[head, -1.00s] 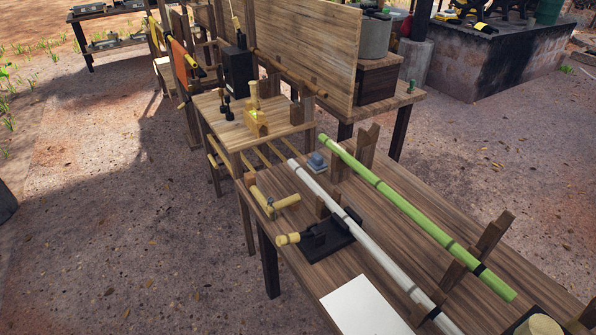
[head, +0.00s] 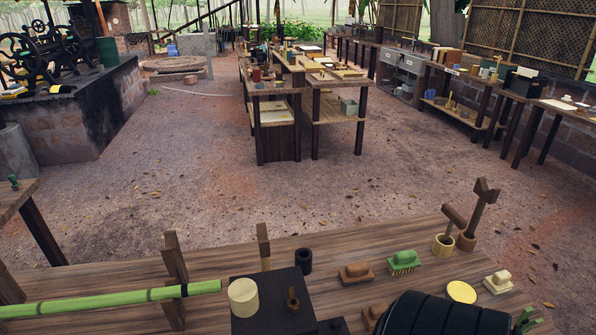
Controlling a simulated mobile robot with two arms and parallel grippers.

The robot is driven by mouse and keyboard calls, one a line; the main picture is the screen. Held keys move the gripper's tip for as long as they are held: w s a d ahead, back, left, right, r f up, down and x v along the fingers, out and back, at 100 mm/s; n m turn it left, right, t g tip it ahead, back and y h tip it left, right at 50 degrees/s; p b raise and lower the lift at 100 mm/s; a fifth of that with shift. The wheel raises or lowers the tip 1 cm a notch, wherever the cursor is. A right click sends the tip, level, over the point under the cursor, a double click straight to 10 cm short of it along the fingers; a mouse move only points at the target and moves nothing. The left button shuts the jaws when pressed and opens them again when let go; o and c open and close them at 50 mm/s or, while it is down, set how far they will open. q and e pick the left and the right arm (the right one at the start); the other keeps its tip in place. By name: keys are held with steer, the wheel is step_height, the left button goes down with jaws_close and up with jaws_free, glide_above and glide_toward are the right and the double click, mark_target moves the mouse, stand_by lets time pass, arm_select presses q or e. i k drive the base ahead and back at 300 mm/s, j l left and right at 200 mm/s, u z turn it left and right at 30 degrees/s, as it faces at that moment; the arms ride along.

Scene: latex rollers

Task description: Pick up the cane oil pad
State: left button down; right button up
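Several handled blocks lie on the near wooden bench, and I cannot tell which of them, if any, is the cane oil pad. One is a brown block with a knob (head: 356,273), one is a green-bristled brush (head: 403,262) and one is a cream block with a handle (head: 497,283). Another brown block (head: 374,315) is partly hidden by a dark ribbed shape at the bottom edge. A green cane (head: 110,300) lies on wooden supports at the left. Neither of my grippers shows.
A dark box (head: 285,293) with a pale round cylinder (head: 243,297) stands near the bench's front. A black cup (head: 304,261), a yellow disc (head: 461,292) and upright tools in cups (head: 466,240) are nearby. Open ground (head: 200,190) lies beyond the bench, before other tables (head: 275,85).

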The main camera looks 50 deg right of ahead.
mark_target(371, 315)
steer(key=z, duration=2.4)
steer(key=k+l, duration=0.1)
steer(key=l, duration=0.25)
steer(key=k+l+z, duration=0.15)
steer(key=l, duration=0.2)
